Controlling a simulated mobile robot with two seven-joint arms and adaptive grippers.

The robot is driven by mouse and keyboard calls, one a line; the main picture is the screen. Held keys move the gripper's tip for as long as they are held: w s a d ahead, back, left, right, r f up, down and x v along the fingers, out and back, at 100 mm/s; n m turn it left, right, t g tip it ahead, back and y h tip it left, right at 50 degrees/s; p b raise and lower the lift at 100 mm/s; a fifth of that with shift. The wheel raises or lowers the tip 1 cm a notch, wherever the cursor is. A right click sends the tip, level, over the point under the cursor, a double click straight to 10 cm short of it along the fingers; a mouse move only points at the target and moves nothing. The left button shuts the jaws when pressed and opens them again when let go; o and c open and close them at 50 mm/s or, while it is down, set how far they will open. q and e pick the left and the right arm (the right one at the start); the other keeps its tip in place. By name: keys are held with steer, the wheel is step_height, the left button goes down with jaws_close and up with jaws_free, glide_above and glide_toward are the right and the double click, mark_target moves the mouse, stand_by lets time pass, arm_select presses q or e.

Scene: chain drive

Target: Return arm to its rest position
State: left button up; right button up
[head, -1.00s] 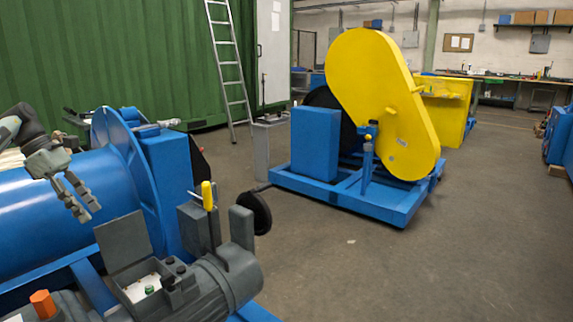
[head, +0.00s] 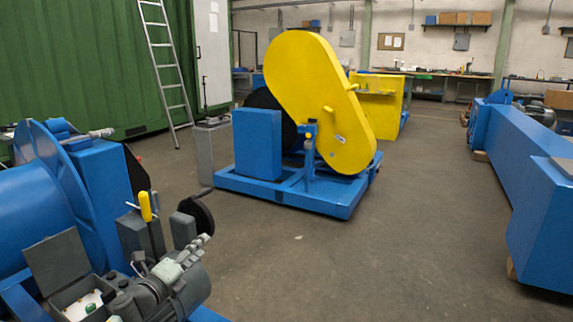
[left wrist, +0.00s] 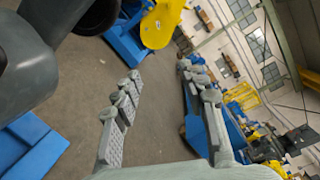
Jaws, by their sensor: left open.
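My left gripper (head: 192,252) shows low at the left of the head view, in front of the grey motor (head: 190,290), with its fingers pointing up and right. In the left wrist view my left gripper (left wrist: 160,72) has its two grey fingers spread wide, with nothing between them. I cannot tell from the head view whether it touches the motor. My right gripper is in neither view.
A blue drum (head: 30,215) and a yellow-handled lever (head: 146,206) stand near my left gripper. A yellow chain guard (head: 310,95) on a blue frame (head: 325,207) stands ahead. A long blue beam (head: 535,160) lies at right. The floor between is clear.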

arm_select(q)
steer(key=s+a+f+n+g+y, duration=0.3)
steer(key=s+f+n+y, duration=0.1)
steer(key=s+f+n, duration=0.55)
steer(key=s+a+f+n+g+y, duration=0.25)
steer(key=s+f+n+y, duration=0.25)
steer(key=s+f+n, duration=0.4)
steer(key=s+d+f+n+g, duration=0.1)
steer(key=s+f+n+g, duration=0.1)
steer(key=s, duration=1)
steer(key=s+d+f+n+g+h+p, duration=0.1)
steer(key=s+f+n+g, duration=0.2)
steer(key=s, duration=0.9)
steer(key=n+g, duration=0.2)
steer(key=g, duration=0.1)
steer(key=shift+s+d+f+h, duration=0.3)
steer(key=shift+s, duration=0.05)
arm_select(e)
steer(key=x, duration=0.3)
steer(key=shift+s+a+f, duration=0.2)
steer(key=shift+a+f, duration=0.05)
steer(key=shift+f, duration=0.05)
